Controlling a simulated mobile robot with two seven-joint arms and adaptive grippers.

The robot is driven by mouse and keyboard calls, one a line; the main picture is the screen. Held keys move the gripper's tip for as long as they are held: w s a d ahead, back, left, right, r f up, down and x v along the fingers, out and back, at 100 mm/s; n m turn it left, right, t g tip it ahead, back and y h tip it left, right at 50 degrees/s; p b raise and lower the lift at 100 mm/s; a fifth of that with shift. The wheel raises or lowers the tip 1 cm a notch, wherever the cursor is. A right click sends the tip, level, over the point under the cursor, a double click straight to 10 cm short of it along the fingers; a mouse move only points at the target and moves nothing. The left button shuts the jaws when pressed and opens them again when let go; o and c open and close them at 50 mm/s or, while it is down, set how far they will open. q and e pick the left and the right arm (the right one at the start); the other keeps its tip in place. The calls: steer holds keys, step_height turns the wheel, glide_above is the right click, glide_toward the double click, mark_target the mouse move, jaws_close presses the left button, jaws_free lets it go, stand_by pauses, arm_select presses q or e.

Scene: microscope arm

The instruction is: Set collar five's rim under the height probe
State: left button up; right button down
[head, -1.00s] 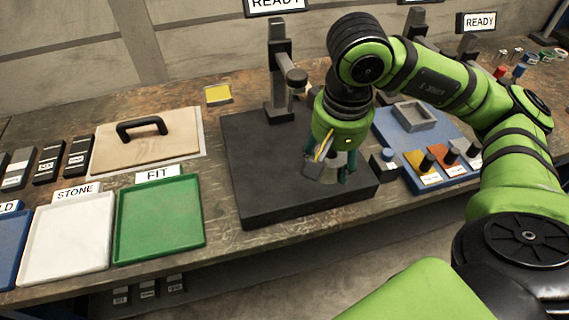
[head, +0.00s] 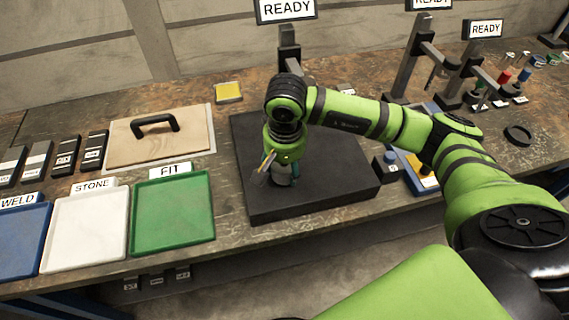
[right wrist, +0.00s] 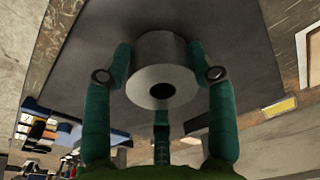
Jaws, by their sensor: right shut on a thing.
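The grey collar (right wrist: 146,76), a thick cylinder with a dark central hole, is between the teal fingers of my right gripper (right wrist: 160,58) in the right wrist view. No number on it is readable. In the head view my right gripper (head: 279,172) is shut on it over the left part of the black plate (head: 330,190); whether the collar touches the plate cannot be told. The probe stand's post (head: 289,48) rises at the plate's back. My arm hides the lower post and the probe tip. My left gripper is not in view.
Green FIT (head: 172,215), white STONE (head: 85,230) and blue WELD (head: 22,240) trays lie at left. A board with a black handle (head: 160,135) is behind them. A small dark block (head: 385,165) stands right of the plate. The plate's right half is clear.

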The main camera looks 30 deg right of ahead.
steer(key=shift+w+f, duration=0.1)
steer(key=shift+f, duration=0.35)
steer(key=shift+f, duration=0.15)
steer(key=shift+c, duration=1.9)
jaws_free()
